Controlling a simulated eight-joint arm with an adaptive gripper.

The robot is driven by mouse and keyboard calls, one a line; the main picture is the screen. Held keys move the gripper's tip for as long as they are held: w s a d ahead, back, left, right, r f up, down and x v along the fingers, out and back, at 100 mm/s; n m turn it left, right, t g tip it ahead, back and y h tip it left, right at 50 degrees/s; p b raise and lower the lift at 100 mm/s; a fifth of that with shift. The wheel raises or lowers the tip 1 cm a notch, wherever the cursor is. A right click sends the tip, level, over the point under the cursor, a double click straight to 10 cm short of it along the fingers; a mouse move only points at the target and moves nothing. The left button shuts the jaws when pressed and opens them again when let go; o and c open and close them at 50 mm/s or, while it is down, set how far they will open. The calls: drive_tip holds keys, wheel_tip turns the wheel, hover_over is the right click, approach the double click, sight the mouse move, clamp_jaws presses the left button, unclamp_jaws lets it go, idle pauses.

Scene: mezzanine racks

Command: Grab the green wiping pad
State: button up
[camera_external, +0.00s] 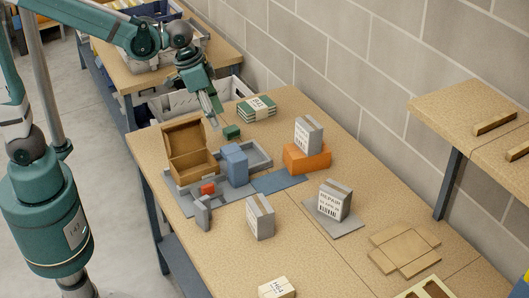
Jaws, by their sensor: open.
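A small dark green block (232,132), which looks like the green wiping pad, lies on the wooden table (290,225) towards its far end. My gripper (216,116) is open and points down just above and slightly left of the green block. Its fingers appear apart from the block, though the exact gap is hard to tell from this angle. No object shows between the fingers.
A green-and-white labelled bundle (257,109) lies just beyond the block. An open brown box (188,138) stands to the left. A grey tray (262,158), a blue block (235,165) and an orange box (307,159) are nearer. Labelled boxes stand further right.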

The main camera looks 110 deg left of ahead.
drive_tip(key=a+f+n+g, duration=0.1)
drive_tip(key=a+f, duration=0.4)
drive_tip(key=a, duration=0.4)
drive_tip(key=a+f+n+g, duration=0.1)
drive_tip(key=a+f, duration=0.3)
drive_tip(key=a, duration=0.5)
drive_tip(key=n+g+h, duration=0.1)
drive_tip(key=n+h, duration=0.1)
drive_tip(key=n, duration=0.1)
hover_over(231, 128)
drive_tip(key=f, duration=1.2)
drive_tip(key=shift+s+b, duration=0.2)
drive_tip(key=shift+b, duration=0.2)
drive_tip(key=shift+f, duration=0.15)
drive_tip(key=shift+f, duration=1.15)
drive_tip(key=shift+f, duration=0.15)
drive_tip(key=shift+w+f, duration=0.15)
drive_tip(key=shift+f, duration=1.1)
drive_tip(key=shift+w+f, duration=0.1)
drive_tip(key=shift+f, duration=1.1)
drive_tip(key=shift+c, duration=0.5)
drive_tip(key=c, duration=0.9)
